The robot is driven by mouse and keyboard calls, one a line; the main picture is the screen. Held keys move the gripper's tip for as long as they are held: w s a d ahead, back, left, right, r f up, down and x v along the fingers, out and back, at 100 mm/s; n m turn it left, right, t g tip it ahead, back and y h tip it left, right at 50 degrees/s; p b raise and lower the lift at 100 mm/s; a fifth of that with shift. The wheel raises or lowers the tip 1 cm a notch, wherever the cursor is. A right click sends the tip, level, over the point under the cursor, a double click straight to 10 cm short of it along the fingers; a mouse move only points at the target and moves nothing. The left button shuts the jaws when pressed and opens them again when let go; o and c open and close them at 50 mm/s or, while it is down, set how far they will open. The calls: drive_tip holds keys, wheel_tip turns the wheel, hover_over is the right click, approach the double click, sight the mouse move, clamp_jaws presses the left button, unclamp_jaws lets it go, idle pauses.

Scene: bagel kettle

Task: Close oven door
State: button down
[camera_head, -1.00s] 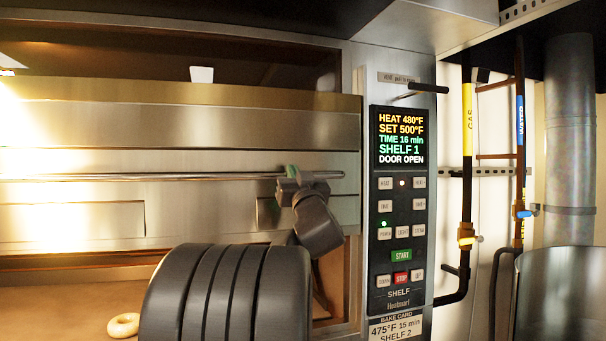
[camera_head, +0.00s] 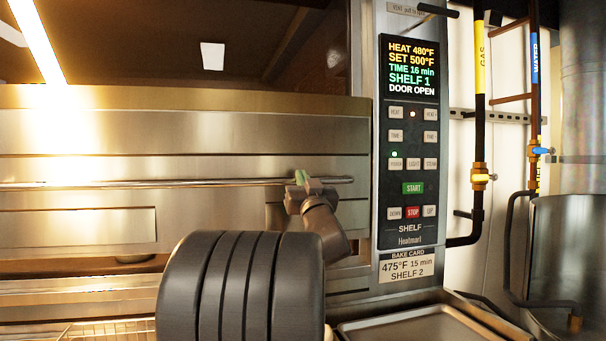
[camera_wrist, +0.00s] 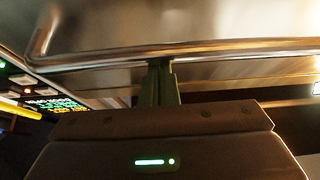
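The oven door (camera_head: 230,130) is a broad steel panel with a long horizontal bar handle (camera_head: 130,184). A dark opening shows above its top edge, and the panel display (camera_head: 413,68) reads DOOR OPEN. My gripper (camera_head: 302,178) is at the right part of the handle, with its green fingertips at the bar. In the wrist view the green fingers (camera_wrist: 161,82) stand close together, and their tips meet the handle bar (camera_wrist: 215,50), which runs across them. The bar does not visibly pass between them. Whether they press on it cannot be told.
The control panel (camera_head: 410,190) is just right of the door. Beyond it are the gas pipe (camera_head: 480,110), the water pipe (camera_head: 533,90) and a steel vessel (camera_head: 570,260). A metal tray (camera_head: 425,325) lies low at right, and a wire rack (camera_head: 100,330) at lower left.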

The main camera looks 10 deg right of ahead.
wheel_tip(320, 180, down, 8)
drive_tip(key=b, duration=0.4)
drive_tip(key=shift+w+b, duration=0.2)
drive_tip(key=shift+b, duration=0.2)
drive_tip(key=shift+f, duration=0.1)
